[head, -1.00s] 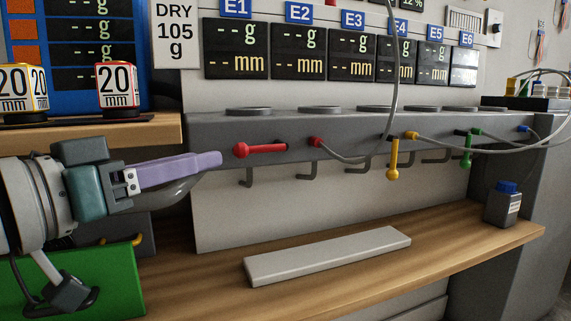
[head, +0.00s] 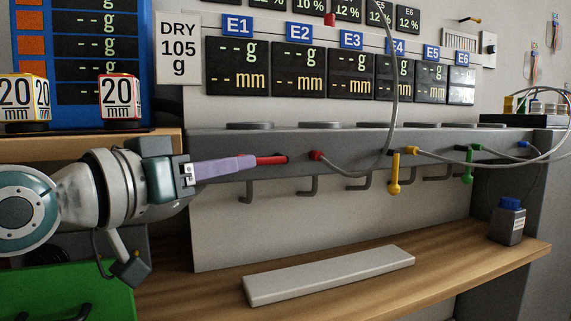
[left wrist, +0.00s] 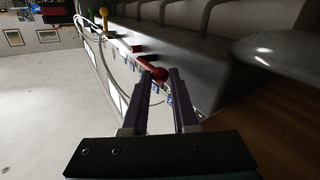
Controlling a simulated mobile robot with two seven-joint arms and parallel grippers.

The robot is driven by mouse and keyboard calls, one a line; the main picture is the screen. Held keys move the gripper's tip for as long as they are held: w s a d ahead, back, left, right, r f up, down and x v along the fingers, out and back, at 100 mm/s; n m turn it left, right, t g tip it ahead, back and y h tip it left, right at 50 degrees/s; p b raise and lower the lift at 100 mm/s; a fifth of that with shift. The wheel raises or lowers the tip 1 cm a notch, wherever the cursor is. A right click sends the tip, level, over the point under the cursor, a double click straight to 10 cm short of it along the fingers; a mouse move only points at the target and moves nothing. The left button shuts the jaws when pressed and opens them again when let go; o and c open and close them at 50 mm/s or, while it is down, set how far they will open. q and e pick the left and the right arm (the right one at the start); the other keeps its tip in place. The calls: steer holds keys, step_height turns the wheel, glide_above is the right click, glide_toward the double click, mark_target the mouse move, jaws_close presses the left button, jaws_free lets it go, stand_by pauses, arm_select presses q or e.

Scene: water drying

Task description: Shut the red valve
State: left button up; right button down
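The red valve's handle (head: 272,159) lies sideways along the grey manifold, pointing left from its pivot. Its knob is hidden behind a purple finger in the head view. In the left wrist view the red knob (left wrist: 157,74) shows at the fingertips. My left gripper (head: 250,161) reaches it from the left, level with the handle. In the left wrist view my left gripper (left wrist: 160,76) has its two fingers apart, one on each side of the knob, with a gap beside it. Contact cannot be told. My right gripper is not in view.
A red hose fitting (head: 316,155) sits just right of the valve. Yellow (head: 394,175) and green (head: 467,167) handles hang down farther right. Hooks line the manifold's underside. A pale bar (head: 330,275) and a blue-capped bottle (head: 508,222) rest on the wooden shelf below.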

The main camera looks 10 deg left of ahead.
arm_select(q)
jaws_close()
stand_by(0.9)
